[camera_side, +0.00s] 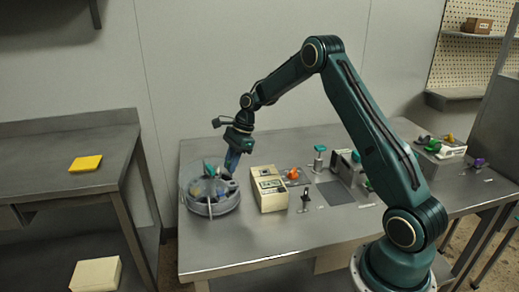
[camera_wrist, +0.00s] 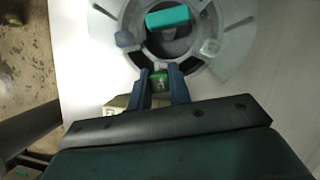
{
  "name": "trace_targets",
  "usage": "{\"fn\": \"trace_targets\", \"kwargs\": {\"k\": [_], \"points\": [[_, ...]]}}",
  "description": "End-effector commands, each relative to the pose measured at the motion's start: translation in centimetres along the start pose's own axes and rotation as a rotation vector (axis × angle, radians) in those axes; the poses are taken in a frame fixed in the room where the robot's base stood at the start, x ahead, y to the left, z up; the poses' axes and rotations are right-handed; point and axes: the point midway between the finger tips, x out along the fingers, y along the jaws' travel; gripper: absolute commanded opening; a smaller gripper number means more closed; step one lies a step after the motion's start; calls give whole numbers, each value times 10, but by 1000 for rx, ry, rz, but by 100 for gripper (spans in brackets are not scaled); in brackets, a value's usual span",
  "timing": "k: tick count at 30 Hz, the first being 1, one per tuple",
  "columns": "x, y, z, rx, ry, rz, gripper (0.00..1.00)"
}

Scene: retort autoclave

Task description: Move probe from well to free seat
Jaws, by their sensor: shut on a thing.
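My gripper (camera_side: 230,170) points down at the right rim of a round grey fixture (camera_side: 212,209) on the steel table. In the wrist view, my gripper (camera_wrist: 159,72) is shut on a small green-topped piece (camera_wrist: 160,83), which looks to be the probe. Its lower part is hidden, so I cannot tell whether it is clear of the fixture. The fixture's round rim (camera_wrist: 232,55) lies just beyond the fingertips. A teal block (camera_wrist: 167,18) sits over its dark centre, and a blue-grey piece (camera_wrist: 126,39) is on the ring. I cannot make out which place is the well or a free seat.
A beige box (camera_side: 268,190) stands close to the right of my gripper. Beyond it are an orange knob (camera_side: 293,174), a green-capped post (camera_side: 319,158), a small black stand (camera_side: 305,198) and a dark pad (camera_side: 336,192). The table's front is clear.

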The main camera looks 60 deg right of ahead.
Motion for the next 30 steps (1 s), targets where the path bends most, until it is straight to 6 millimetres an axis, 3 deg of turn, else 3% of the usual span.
{"fn": "trace_targets", "kwargs": {"k": [30], "points": [[14, 0, -6, 1, 0, 0, 0]]}}
